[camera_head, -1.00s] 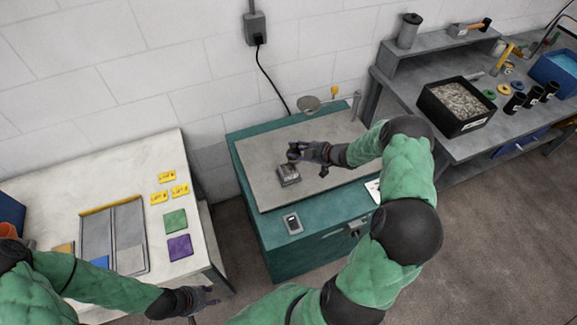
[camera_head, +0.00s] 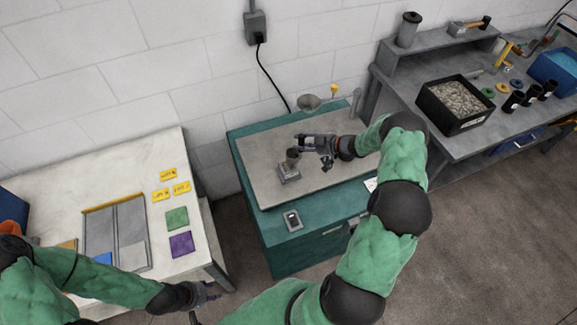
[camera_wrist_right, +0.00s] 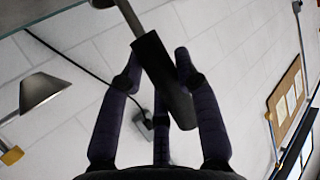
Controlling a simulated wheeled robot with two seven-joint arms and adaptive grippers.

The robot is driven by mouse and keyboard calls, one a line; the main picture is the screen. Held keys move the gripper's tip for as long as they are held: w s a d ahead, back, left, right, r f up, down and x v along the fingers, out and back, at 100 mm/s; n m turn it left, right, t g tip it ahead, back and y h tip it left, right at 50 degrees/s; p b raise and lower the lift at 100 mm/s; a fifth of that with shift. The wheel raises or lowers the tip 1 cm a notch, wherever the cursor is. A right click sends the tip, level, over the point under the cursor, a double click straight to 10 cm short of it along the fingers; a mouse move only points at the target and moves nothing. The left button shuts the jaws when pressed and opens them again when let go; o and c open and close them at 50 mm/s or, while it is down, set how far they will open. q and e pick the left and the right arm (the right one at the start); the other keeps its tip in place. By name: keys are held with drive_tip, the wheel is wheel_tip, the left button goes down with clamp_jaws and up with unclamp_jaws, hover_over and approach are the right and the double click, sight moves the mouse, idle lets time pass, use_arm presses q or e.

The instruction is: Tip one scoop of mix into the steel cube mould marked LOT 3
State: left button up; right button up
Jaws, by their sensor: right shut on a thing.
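The steel cube mould (camera_head: 289,174) sits on the grey top of the teal bench; any lot marking on it is too small to read. My right gripper (camera_head: 306,142) is above and just right of the mould, shut on the dark handle of a scoop. The handle (camera_wrist_right: 160,75) lies tilted between the fingers in the right wrist view, with a metal shaft going up out of frame. The scoop's grey cup (camera_head: 292,155) shows just above the mould; its contents cannot be made out. My left gripper (camera_head: 211,292) hangs by the left table's front corner, its finger opening unclear.
A black bin of grey mix (camera_head: 453,124) stands on the right bench near several black cylinders. A grey lamp-like head (camera_head: 309,103) rises behind the teal bench top. A small device (camera_head: 292,221) lies on the front ledge. The left table holds yellow cards (camera_head: 168,174) and coloured squares.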

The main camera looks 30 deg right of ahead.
sight(302, 134)
drive_tip(key=shift+d, duration=0.1)
drive_tip(key=shift+r+p, duration=1.8)
drive_tip(key=shift+r, duration=0.75)
drive_tip(key=shift+f, duration=0.1)
